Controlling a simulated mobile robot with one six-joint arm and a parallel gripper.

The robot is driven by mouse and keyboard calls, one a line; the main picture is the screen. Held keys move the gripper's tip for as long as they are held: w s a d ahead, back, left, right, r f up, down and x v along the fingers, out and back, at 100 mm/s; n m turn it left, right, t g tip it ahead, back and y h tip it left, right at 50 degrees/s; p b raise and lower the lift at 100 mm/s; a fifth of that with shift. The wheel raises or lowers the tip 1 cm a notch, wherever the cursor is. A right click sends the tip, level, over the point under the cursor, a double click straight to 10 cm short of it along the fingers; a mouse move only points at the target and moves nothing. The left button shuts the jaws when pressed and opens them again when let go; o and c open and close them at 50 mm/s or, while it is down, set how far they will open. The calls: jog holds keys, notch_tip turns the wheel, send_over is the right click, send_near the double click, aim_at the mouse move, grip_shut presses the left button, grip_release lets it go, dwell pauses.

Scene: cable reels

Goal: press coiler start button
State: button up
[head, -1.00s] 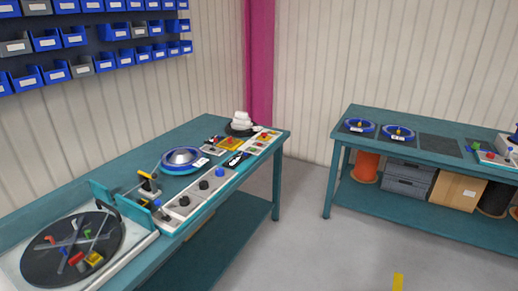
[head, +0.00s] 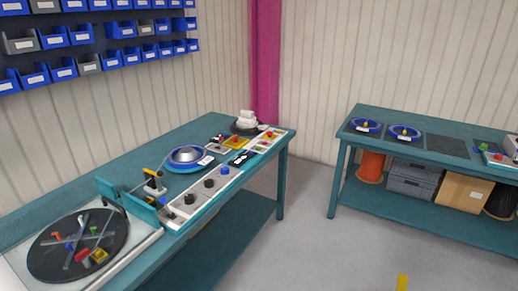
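The coiler on the left bench has a round dark turntable (head: 78,243) with crossed grey bars and small coloured pegs. Beside it is a teal plate with a yellow-and-black lever piece (head: 153,184). A pale control strip (head: 205,198) runs along the bench's front edge with several black knobs (head: 209,183) and a blue knob or button (head: 224,170). Small red, green and yellow buttons (head: 268,136) sit on panels at the strip's far end. I cannot read any labels, so I cannot tell which is the start button. My gripper is not in view.
A blue-rimmed reel (head: 187,155) and a black disc with white pieces (head: 246,121) are on the same bench. A second teal bench (head: 440,140) stands at right with reels (head: 403,132) and boxes below. Grey floor (head: 320,240) between the benches is clear.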

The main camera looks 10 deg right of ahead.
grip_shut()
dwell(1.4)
